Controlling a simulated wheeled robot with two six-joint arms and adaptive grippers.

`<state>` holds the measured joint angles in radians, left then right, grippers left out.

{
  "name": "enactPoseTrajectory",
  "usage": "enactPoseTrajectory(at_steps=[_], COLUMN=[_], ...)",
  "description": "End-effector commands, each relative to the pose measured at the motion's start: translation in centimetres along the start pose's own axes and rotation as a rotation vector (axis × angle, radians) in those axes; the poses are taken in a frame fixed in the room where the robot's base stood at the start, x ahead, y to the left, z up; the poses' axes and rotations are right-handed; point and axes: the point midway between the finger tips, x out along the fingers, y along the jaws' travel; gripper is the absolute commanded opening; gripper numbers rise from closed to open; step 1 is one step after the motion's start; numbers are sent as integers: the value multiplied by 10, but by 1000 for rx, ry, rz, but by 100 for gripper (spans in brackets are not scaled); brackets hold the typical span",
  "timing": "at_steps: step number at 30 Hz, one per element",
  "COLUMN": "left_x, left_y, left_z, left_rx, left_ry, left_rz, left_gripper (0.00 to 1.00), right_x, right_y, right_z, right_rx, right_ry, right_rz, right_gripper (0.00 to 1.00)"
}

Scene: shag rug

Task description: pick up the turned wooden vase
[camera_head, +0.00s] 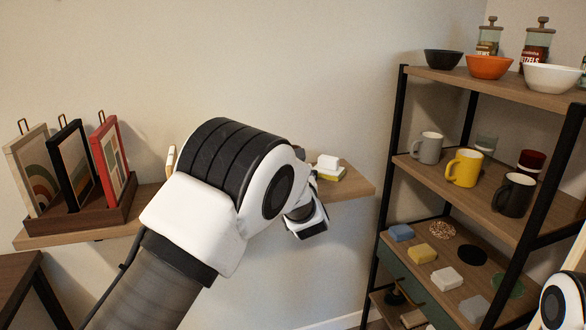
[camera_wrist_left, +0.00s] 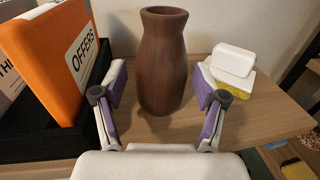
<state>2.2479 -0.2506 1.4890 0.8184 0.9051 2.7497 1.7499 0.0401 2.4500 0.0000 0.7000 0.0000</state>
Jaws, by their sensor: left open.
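The turned wooden vase (camera_wrist_left: 162,60) is dark brown, with a narrow neck and a wider body. It stands upright on the wooden wall shelf (camera_wrist_left: 262,112) in the left wrist view. My left gripper (camera_wrist_left: 160,84) is open, with one purple-padded finger on each side of the vase. Gaps show between the fingers and the vase, so it is not gripped. In the head view my left arm hides the vase and most of the gripper. My right gripper is not in view; only a part that looks like my right arm shows at the lower right edge.
An orange book (camera_wrist_left: 52,62) in a black holder stands close left of the vase. A white block (camera_wrist_left: 233,60) on a yellow one sits to its right. Picture frames (camera_head: 75,165) stand left on the wall shelf (camera_head: 356,180). A shelving unit with mugs (camera_head: 463,167) and bowls (camera_head: 489,67) stands right.

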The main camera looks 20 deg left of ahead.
Motion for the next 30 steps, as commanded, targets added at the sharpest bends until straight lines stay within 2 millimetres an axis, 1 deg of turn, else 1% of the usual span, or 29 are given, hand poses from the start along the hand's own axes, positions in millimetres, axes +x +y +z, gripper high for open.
enactPoseTrajectory(at_steps=[6,8,11,15,16,17,18,21,26,30], left_x=[38,46,52,52,52,52,52,52,52,51], left_y=[-2,-2,-2,-2,-2,-2,-2,-2,-2,-2], left_z=[4,3,3,3,3,3,3,3,2,2], left_rx=[-3,-3,0,1,1,1,1,0,1,1], left_ry=[-1,0,-1,-1,-1,-1,-1,0,0,1], left_rz=[2,1,1,0,0,0,0,0,0,0], left_gripper=[72,72,72,72,68,58,43,10,8,3], right_x=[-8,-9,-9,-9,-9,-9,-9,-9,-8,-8], right_y=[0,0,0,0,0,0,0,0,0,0], right_z=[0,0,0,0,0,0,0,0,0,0], right_rx=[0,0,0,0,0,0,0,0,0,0], right_ry=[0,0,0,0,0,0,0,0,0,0], right_rz=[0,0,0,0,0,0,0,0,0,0], right_gripper=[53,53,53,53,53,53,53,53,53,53])
